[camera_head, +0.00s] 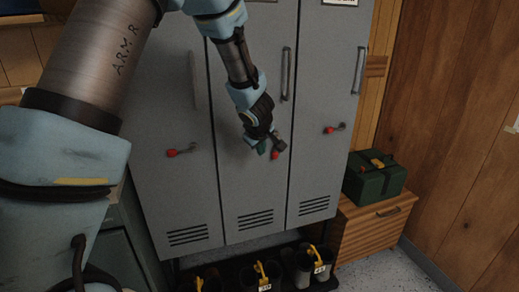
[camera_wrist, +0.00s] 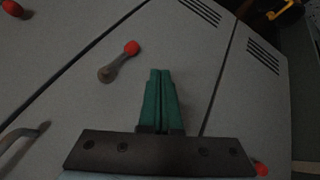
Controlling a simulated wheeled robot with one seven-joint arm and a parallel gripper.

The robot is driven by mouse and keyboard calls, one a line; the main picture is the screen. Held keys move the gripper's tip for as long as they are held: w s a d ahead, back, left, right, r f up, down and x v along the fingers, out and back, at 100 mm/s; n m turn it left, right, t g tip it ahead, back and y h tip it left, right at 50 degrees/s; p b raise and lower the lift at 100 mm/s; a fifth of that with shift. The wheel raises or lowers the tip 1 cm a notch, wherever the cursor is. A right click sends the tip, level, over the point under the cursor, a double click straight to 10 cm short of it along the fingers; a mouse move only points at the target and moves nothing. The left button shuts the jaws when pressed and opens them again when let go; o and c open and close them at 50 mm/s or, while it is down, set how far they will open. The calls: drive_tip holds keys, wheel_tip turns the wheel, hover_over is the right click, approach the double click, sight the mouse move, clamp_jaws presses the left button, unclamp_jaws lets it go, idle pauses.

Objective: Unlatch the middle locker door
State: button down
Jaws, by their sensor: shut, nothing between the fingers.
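The middle locker door (camera_head: 245,190) is grey and looks closed, flush with its neighbours. Its latch lever ends in a red knob (camera_head: 275,156) and points down toward the vent slots, unlike the sideways levers on the other two doors. In the wrist view this lever (camera_wrist: 120,62) shows whole, its red knob toward the vents. My gripper (camera_head: 262,148) is in front of the middle door, just left of the lever. Its green fingers (camera_wrist: 159,72) are shut together and empty, with a gap between them and the lever in the wrist view.
The left red knob (camera_head: 171,152) and right red knob (camera_head: 328,130) flank the middle door. A vertical handle (camera_head: 286,75) is above the latch. A green case (camera_head: 375,177) sits on a wooden cabinet (camera_head: 350,235) at right. Dark boots (camera_head: 298,264) stand below the lockers.

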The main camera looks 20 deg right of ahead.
sight(270, 155)
drive_tip(key=shift+w+d+f+p, duration=0.6)
drive_tip(key=shift+w+d+f, duration=0.8)
drive_tip(key=shift+d+f, duration=0.25)
drive_tip(key=shift+w+d+f+p, duration=0.55)
drive_tip(key=shift+w+d+f, duration=0.8)
drive_tip(key=shift+d+f, duration=0.25)
drive_tip(key=shift+a, duration=0.15)
